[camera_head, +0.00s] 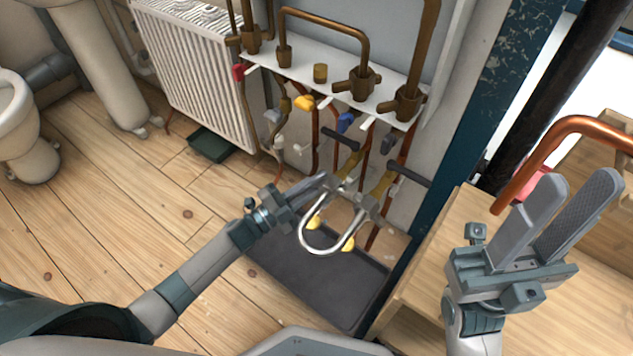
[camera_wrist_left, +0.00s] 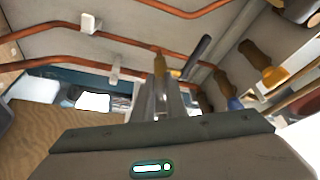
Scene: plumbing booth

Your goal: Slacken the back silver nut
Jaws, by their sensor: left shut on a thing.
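A bright silver U-shaped pipe (camera_head: 322,251) hangs below the brass valves, with a silver fitting at each upper end. My left gripper (camera_head: 326,181) reaches in from the left and is shut on the back silver nut (camera_head: 345,186), which its fingers partly hide. The front silver fitting (camera_head: 376,207) is free, to the right. In the left wrist view, my left gripper's fingers (camera_wrist_left: 167,103) point at a brass valve (camera_wrist_left: 160,66); the nut is hidden there. My right gripper (camera_head: 579,184) is open and empty at the right, above the wooden bench.
Several brass valves with black, yellow, blue and red handles crowd the copper pipes under the white shelf (camera_head: 310,75). A dark tray (camera_head: 340,291) lies on the floor below. A dark blue post (camera_head: 460,145) stands between the pipes and the wooden bench (camera_head: 425,290). A copper pipe (camera_head: 545,150) rises beside my right gripper.

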